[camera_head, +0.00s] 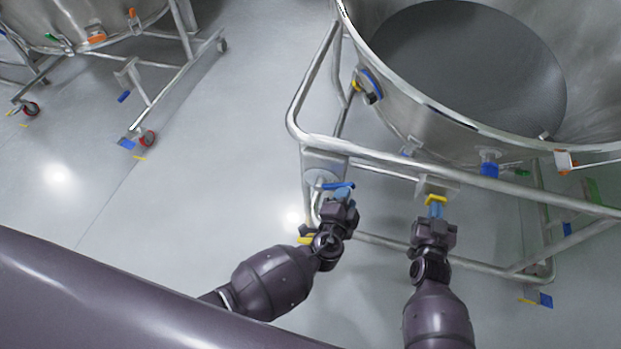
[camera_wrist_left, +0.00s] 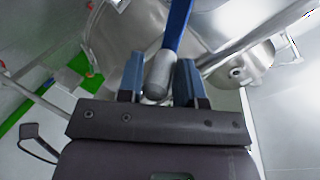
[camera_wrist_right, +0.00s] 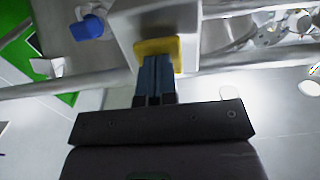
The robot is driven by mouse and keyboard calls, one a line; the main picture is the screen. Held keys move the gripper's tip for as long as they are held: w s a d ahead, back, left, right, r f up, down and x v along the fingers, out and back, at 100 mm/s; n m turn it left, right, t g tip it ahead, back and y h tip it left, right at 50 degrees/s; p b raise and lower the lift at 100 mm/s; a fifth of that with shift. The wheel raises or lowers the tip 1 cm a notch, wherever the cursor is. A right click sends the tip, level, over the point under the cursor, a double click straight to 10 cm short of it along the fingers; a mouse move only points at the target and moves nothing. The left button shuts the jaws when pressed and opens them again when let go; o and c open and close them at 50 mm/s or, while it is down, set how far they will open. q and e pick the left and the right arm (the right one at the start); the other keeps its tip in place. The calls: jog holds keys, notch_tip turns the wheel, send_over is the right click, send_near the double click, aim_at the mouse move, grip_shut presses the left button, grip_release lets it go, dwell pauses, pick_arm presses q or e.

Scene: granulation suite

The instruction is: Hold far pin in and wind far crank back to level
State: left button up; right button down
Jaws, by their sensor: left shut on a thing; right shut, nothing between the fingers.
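The blue crank (camera_head: 332,186) sits on a round hub at the frame corner of the bin stand. In the left wrist view the blue arm (camera_wrist_left: 178,28) ends in a grey knob (camera_wrist_left: 157,78). My left gripper (camera_head: 344,193) is shut on that knob, with a finger on each side. The yellow pin (camera_head: 437,198) is on a bracket under the rail, right of the crank. My right gripper (camera_head: 435,210) is shut and empty, its fingertips against or just in front of the yellow pin head (camera_wrist_right: 156,45). How deep the pin sits is hidden.
The large steel bin (camera_head: 400,100) stands behind its tubular rail (camera_head: 390,158), close above both grippers. A yellow tab (camera_head: 305,234) shows near my left wrist. Another wheeled bin stand (camera_head: 150,85) is at the far left. Open grey floor lies between.

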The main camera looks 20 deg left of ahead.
aim_at(331, 187)
pick_arm(q)
jog(key=shift+w+a+r, duration=0.15)
jog(key=shift+a+r, duration=0.15)
jog(key=shift+r, duration=0.25)
jog(key=shift+w+a+r, duration=0.15)
jog(key=shift+a+r, duration=0.15)
jog(key=shift+r, duration=0.2)
dwell(0.7)
jog(key=shift+s+f, duration=0.1)
jog(key=shift+f, duration=0.05)
dwell(0.5)
jog(key=shift+s+a+r, duration=0.1)
jog(key=shift+a+r, duration=0.45)
jog(key=shift+a, duration=0.1)
dwell(1.3)
jog(key=shift+a+r, duration=0.4)
jog(key=shift+a, duration=0.35)
jog(key=shift+a+r, duration=0.1)
jog(key=shift+r, duration=0.1)
dwell(1.0)
jog(key=shift+a+r, duration=0.35)
jog(key=shift+a, duration=0.5)
dwell(0.9)
